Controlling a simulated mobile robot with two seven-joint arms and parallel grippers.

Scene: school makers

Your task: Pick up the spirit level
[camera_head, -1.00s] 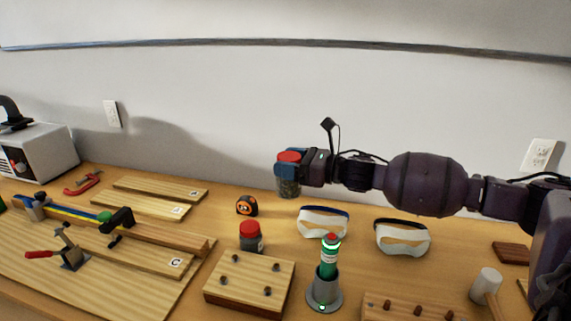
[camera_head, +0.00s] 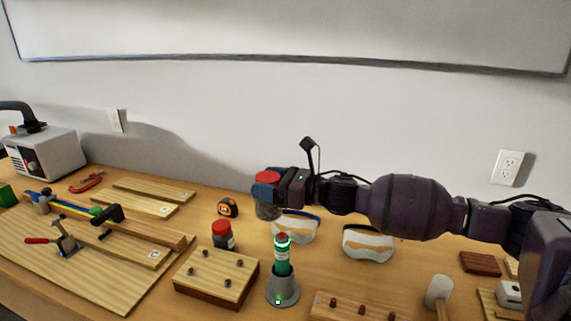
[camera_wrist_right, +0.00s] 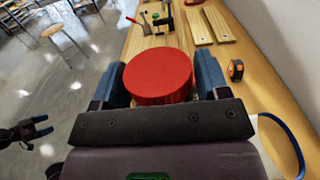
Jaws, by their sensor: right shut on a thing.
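My right gripper (camera_head: 268,190) is shut on a jar with a red lid (camera_head: 268,177), at the back of the bench. In the right wrist view the red lid (camera_wrist_right: 160,77) sits between the blue fingers of the right gripper (camera_wrist_right: 160,85). A long blue and yellow bar (camera_head: 68,208) lies at the left among clamps; it may be the spirit level, but I cannot tell for sure. My right gripper is well to the right of it. My left gripper (camera_wrist_right: 42,126) shows at the left edge of the right wrist view, away from the bench, with its fingers apart and empty.
A second red-lidded jar (camera_head: 222,235), a tape measure (camera_head: 228,207), a pegged block (camera_head: 216,275), a green cylinder in a grey stand (camera_head: 283,290) and two goggles (camera_head: 296,228) (camera_head: 368,244) crowd the middle. A mallet (camera_head: 438,291) is at the right.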

